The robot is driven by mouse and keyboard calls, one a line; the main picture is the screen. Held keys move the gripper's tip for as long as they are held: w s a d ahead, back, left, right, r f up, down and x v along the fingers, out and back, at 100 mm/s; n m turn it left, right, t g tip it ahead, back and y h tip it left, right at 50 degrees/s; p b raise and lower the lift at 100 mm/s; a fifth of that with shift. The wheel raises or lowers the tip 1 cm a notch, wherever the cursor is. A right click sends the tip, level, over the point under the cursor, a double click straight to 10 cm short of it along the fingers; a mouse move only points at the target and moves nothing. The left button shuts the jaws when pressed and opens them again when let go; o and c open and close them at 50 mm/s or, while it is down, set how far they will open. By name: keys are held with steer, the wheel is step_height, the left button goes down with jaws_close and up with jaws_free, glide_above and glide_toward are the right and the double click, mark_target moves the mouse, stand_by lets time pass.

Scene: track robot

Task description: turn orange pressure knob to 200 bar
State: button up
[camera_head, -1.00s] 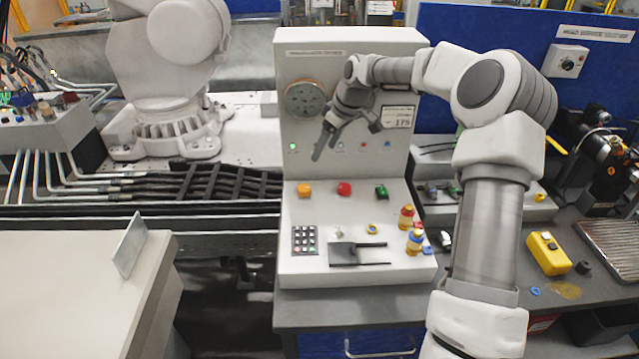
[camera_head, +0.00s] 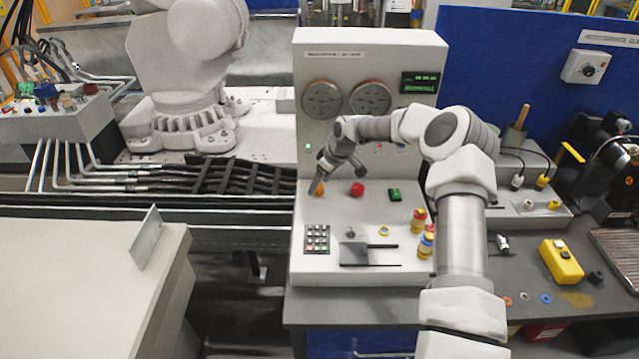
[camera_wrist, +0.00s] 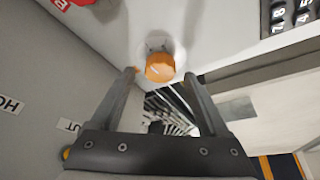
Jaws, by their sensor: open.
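The orange knob (camera_head: 319,190) sits at the back left of the console's sloping panel, partly hidden by my gripper in the head view. In the wrist view the orange knob (camera_wrist: 160,67) shows just beyond the fingertips, roughly midway between them. My gripper (camera_head: 316,184) is open and close to the knob; in the wrist view its two fingers (camera_wrist: 160,74) stand apart. I cannot tell whether a finger touches the knob. Two round gauges (camera_head: 322,100) are on the upright panel. A green-lit display (camera_head: 419,83) is to their right; its text is too small to read surely.
A red button (camera_head: 357,189) and a green switch (camera_head: 394,194) lie right of the knob. A keypad (camera_head: 317,239), a black bracket (camera_head: 354,253) and stacked coloured pieces (camera_head: 418,220) are nearer the front. The panel between the knob and keypad is clear.

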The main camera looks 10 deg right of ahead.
steer(key=shift+w+a+f, duration=0.15)
steer(key=shift+w+f, duration=0.05)
steer(key=shift+f, duration=0.4)
jaws_close()
